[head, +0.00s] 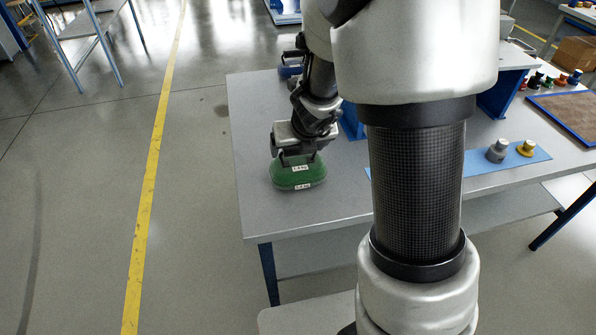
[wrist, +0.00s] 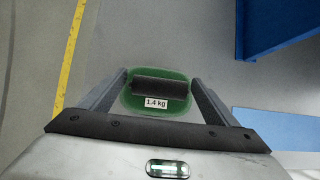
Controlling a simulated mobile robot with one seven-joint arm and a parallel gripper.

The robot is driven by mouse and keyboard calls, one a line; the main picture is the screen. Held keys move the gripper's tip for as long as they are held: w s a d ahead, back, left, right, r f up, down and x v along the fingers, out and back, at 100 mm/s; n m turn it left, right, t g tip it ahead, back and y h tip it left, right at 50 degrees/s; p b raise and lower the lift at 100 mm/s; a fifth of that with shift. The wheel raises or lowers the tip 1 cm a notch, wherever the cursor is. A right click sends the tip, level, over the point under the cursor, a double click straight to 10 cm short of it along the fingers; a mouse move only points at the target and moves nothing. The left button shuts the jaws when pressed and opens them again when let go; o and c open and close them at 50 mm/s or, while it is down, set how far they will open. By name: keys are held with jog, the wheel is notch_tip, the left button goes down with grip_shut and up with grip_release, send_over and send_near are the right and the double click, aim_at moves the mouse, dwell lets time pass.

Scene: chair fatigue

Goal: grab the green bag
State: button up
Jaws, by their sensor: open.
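The green bag (head: 298,176) sits on the grey table near its left edge, with a dark handle on top and white labels reading 1.4 kg. My gripper (head: 296,158) is directly above it, pointing down, with its fingertips around the level of the handle. In the wrist view the green bag (wrist: 146,104) lies between my two open fingers (wrist: 158,85), with its black handle running across between them. I see a small gap between fingers and handle, but contact is hard to tell.
The grey table (head: 262,215) has free room around the bag. A blue object (head: 290,70) stands farther back behind my wrist. My arm hides the middle of the table.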

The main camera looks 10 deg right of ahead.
jog(key=c, duration=2)
jog(key=shift+w+r, duration=0.1)
jog(key=shift+r, duration=0.05)
grip_shut()
jog(key=shift+r, duration=0.1)
